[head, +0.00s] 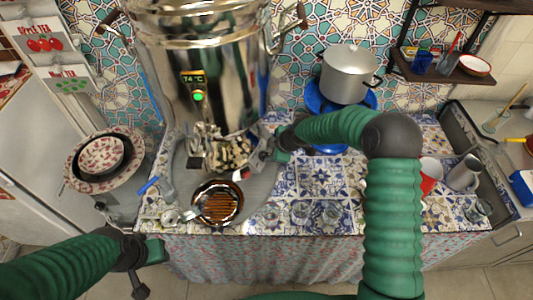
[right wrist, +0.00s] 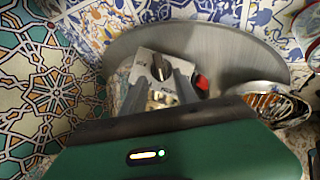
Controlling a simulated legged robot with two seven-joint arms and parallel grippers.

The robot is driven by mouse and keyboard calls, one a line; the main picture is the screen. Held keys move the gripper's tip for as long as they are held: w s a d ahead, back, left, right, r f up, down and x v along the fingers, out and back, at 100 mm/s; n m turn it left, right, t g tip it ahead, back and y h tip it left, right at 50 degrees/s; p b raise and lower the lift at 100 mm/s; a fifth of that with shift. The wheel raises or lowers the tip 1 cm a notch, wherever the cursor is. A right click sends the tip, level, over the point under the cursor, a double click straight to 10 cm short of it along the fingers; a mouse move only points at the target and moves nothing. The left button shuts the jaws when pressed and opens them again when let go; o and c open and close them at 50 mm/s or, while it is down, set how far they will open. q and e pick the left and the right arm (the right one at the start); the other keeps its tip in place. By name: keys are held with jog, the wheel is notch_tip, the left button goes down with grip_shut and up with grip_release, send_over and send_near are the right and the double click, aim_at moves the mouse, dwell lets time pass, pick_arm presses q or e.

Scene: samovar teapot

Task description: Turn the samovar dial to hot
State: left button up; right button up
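The large shiny metal samovar (head: 225,75) stands at the back of the counter in the head view. Its small display (head: 193,77) reads 74 °C, with a green light below. In the right wrist view a metal control plate shows a dark dial knob (right wrist: 160,68) and a red part (right wrist: 202,82) beside it. My right gripper (head: 256,158) is at the samovar's lower right side. In the right wrist view its two grey fingers (right wrist: 160,88) are spread, with the plate beyond them. I cannot tell whether they touch the knob. My left gripper (head: 145,268) is at the lower left, away from the samovar.
A silver pot (head: 348,72) stands on a blue burner at the back right. Plates (head: 104,160) lie at left. Glasses (head: 299,212) line the counter's front. A red-and-white cup (head: 430,172) stands at right.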

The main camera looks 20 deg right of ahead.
aim_at(268, 154)
jog(key=shift+x, duration=1.2)
jog(key=shift+a+f, duration=0.1)
jog(key=shift+f, duration=0.25)
pick_arm(q)
jog(key=shift+s+a+r, duration=0.1)
jog(key=shift+s+r, duration=0.05)
jog(key=shift+s, duration=0.1)
pick_arm(e)
jog(key=shift+w+a+f, duration=0.15)
jog(key=shift+w+a, duration=0.05)
jog(key=shift+s+d, duration=0.1)
grip_shut()
pick_arm(q)
jog(key=shift+s, duration=0.1)
